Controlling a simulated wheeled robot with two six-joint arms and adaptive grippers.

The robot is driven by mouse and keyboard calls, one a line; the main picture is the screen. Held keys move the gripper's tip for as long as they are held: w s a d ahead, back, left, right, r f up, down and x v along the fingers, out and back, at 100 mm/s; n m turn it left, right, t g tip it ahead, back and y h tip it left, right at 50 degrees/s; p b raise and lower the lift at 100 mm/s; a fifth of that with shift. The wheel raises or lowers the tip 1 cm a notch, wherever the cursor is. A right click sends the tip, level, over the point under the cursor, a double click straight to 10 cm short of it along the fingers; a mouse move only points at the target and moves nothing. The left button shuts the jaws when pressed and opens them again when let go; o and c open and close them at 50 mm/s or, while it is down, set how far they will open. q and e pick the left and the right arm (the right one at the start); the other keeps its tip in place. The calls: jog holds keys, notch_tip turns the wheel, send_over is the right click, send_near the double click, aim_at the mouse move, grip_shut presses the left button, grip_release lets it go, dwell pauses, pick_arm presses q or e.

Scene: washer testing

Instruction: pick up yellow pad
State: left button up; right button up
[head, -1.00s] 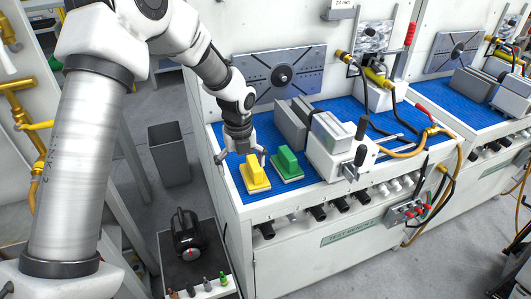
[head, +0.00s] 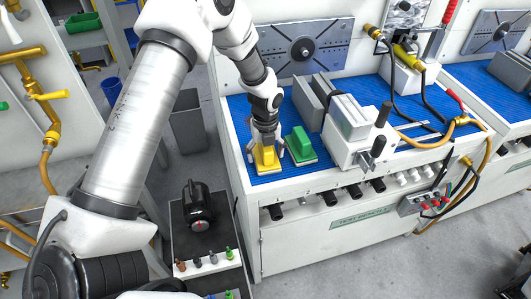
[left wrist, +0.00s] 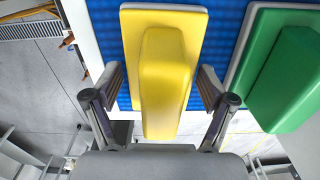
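The yellow pad (head: 266,157) lies on the blue mat near the front left corner of the bench. It has a raised yellow handle and a pale base. My left gripper (head: 266,146) is directly above it, pointing down. In the left wrist view the yellow pad (left wrist: 165,75) lies between the two open fingers, one on each side of its handle, with gaps visible. The left gripper also shows there (left wrist: 160,95). I cannot tell how far down the fingertips reach. My right gripper is not in view.
A green pad (head: 299,146) sits just right of the yellow one; it also shows in the left wrist view (left wrist: 290,70). Grey blocks (head: 312,104) and a white clamp fixture (head: 350,130) stand further right. The blue mat (head: 240,110) is bare behind left.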

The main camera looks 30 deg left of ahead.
pick_arm(q)
jog(key=shift+s+r, duration=0.1)
jog(key=shift+s, duration=0.1)
jog(key=c, duration=0.6)
jog(key=shift+w, duration=0.1)
jog(key=shift+w+r+b, duration=0.3)
jog(key=shift+w+r, duration=0.05)
jog(key=shift+r, duration=0.1)
notch_tip(320, 180, up, 2)
jog(key=shift+s+r+b, duration=0.1)
jog(key=shift+b, duration=0.25)
jog(key=s+r+b, duration=0.1)
jog(key=s+b, duration=0.3)
jog(key=s, duration=1.2)
jog(key=shift+r, duration=0.35)
